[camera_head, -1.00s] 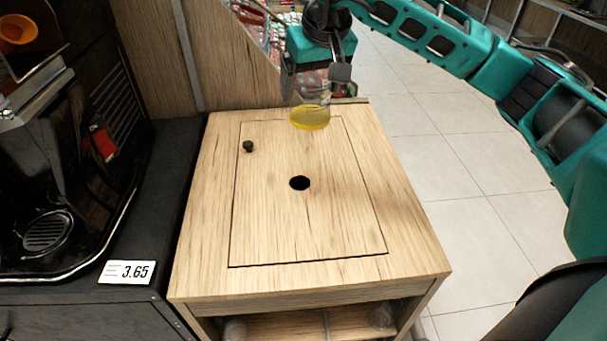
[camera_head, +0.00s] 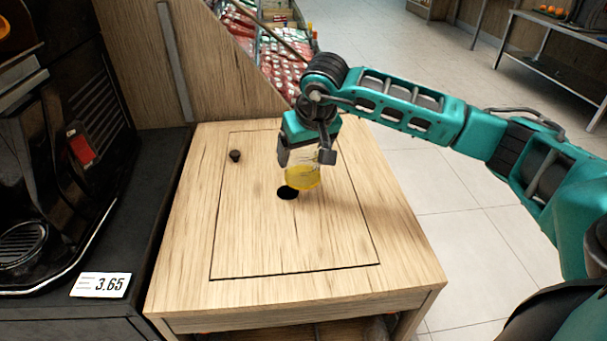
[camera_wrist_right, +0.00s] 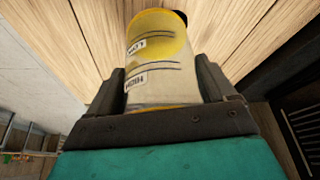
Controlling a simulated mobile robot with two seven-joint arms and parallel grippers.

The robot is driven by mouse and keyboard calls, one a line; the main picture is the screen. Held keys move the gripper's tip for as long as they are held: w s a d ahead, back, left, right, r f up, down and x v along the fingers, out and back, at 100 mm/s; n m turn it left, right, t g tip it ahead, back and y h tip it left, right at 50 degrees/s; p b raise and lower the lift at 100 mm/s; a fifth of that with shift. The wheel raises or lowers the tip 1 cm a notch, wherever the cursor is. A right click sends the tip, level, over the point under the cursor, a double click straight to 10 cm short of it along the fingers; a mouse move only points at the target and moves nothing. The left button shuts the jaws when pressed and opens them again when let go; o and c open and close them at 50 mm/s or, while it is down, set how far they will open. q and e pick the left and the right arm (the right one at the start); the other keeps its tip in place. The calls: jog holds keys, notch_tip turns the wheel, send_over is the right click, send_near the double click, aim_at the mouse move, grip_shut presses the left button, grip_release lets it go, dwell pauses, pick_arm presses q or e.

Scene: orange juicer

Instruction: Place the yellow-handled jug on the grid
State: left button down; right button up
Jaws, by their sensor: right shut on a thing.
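In the right wrist view the jug (camera_wrist_right: 158,75) shows marking lines and labels reading "LOW" and "HIGH", with a gripper finger on each side. I cannot make out its handle. My right gripper is shut on the jug. The round slotted grid (camera_head: 22,243) sits in the black machine at the far left, only partly in frame, with nothing seen on it. My left gripper is not in view.
A wooden panel (camera_head: 180,60) rises behind.

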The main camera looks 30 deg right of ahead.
aim_at(304, 172)
jog(key=shift+f+b, duration=0.4)
jog(key=shift+f, duration=2.2)
jog(key=shift+f, duration=0.2)
jog(key=o, duration=0.9)
